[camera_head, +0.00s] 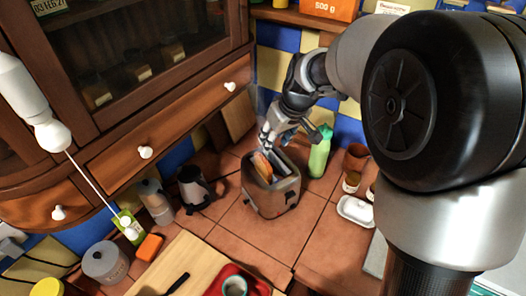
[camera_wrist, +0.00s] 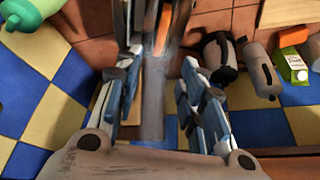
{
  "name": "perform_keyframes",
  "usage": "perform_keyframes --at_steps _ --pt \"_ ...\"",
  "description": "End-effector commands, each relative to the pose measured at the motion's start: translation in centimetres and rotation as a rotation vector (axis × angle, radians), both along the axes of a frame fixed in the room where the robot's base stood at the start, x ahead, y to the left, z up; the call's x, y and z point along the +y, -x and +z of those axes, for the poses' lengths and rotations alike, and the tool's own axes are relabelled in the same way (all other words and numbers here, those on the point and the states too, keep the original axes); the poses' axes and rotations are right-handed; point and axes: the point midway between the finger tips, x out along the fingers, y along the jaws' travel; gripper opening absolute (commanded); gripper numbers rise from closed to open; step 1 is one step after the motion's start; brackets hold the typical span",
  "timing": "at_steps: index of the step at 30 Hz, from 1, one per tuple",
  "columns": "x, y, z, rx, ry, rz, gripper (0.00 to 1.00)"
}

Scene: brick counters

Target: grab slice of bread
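A metal toaster (camera_head: 271,196) stands on the tiled counter. An orange-brown slice of bread (camera_head: 262,165) sticks up out of its slot. My gripper (camera_head: 275,143) is just above the toaster, pointing down at it. In the wrist view my two fingers (camera_wrist: 160,62) are spread apart with a gap between them. The bread's brown edge (camera_wrist: 163,28) shows beyond the fingertips, toward the right side of the gap. Nothing is seen held. The lower part of the bread is hidden in the toaster.
A green bottle (camera_head: 320,152) stands close to the toaster's right. A white butter dish (camera_head: 355,210) is farther right. A dark kettle (camera_head: 194,186) and a moka pot (camera_head: 156,200) stand left. A wooden board (camera_head: 190,260) lies in front. Wooden cabinets (camera_head: 150,150) overhang the left.

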Motion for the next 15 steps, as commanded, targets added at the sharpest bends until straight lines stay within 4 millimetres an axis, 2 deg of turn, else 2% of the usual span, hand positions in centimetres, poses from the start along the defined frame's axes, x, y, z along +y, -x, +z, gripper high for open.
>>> perform_keyframes --at_steps 1,9,15 --pt "0.3 -0.2 -1.4 0.007 0.0 0.001 0.37" --pt "1.4 -2.2 -6.9 0.006 0.001 0.0 0.37" --pt "2.0 -3.1 -9.3 0.003 0.0 0.0 0.37"
